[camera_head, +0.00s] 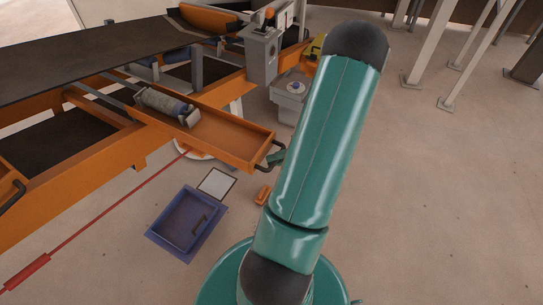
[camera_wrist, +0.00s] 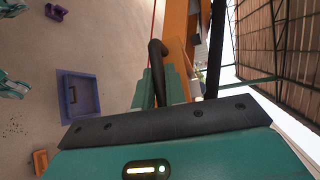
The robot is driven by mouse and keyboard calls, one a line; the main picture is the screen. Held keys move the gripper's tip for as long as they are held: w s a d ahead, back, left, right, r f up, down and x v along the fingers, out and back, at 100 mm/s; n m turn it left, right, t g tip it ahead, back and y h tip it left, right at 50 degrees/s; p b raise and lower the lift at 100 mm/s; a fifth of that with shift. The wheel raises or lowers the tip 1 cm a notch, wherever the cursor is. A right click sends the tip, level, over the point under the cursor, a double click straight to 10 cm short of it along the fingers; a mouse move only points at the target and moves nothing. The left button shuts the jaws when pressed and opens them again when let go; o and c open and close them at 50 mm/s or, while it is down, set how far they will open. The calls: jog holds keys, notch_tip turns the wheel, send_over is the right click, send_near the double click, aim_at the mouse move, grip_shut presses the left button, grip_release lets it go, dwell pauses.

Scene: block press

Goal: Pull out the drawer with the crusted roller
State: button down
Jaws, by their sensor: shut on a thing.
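The orange drawer (camera_head: 232,135) stands pulled out from the conveyor frame in the head view. The crusted roller (camera_head: 165,103), grey with pale worn ends, lies inside it toward the frame side. The drawer's black handle (camera_head: 276,154) is on its outer end, partly hidden by my arm. My gripper (camera_head: 281,157) is at this handle, mostly hidden behind my green arm. In the wrist view the green fingers of my gripper (camera_wrist: 157,88) are closed around the black handle (camera_wrist: 157,52), with the orange drawer (camera_wrist: 176,30) just beyond.
The conveyor (camera_head: 95,50) with its dark belt and orange frame fills the upper left. A blue tray (camera_head: 160,238), a white-topped plate (camera_head: 216,183) and a small orange block (camera_head: 263,195) lie on the floor below the drawer. A grey control box (camera_head: 262,55) stands behind.

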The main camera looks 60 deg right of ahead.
jog(key=shift+d, duration=0.1)
jog(key=c, duration=1.5)
grip_release()
jog(key=shift+s, duration=0.1)
jog(key=shift+o, duration=0.2)
jog(key=v, duration=1.3)
jog(key=shift+s+d+r, duration=0.15)
jog(key=shift+s+d, duration=0.05)
jog(key=shift+s, duration=0.15)
